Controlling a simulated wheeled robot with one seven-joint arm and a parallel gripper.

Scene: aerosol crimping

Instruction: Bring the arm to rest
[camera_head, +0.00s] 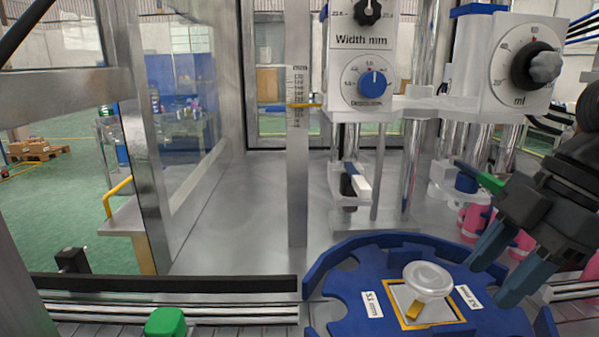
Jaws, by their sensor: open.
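My gripper (493,270) is at the right side of the picture, with dark grey links and two blue-grey fingers pointing down to the left. The fingers stand apart with nothing between them. They hang over the right part of a blue notched turntable (345,268). A translucent white round-topped piece (428,279) sits on the turntable within a yellow-edged square plate (398,296), to the left of my fingers and apart from them.
Pink bottles (476,222) stand behind my fingers. A metal post (297,150) rises left of centre. A green button (165,323) is at the lower left.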

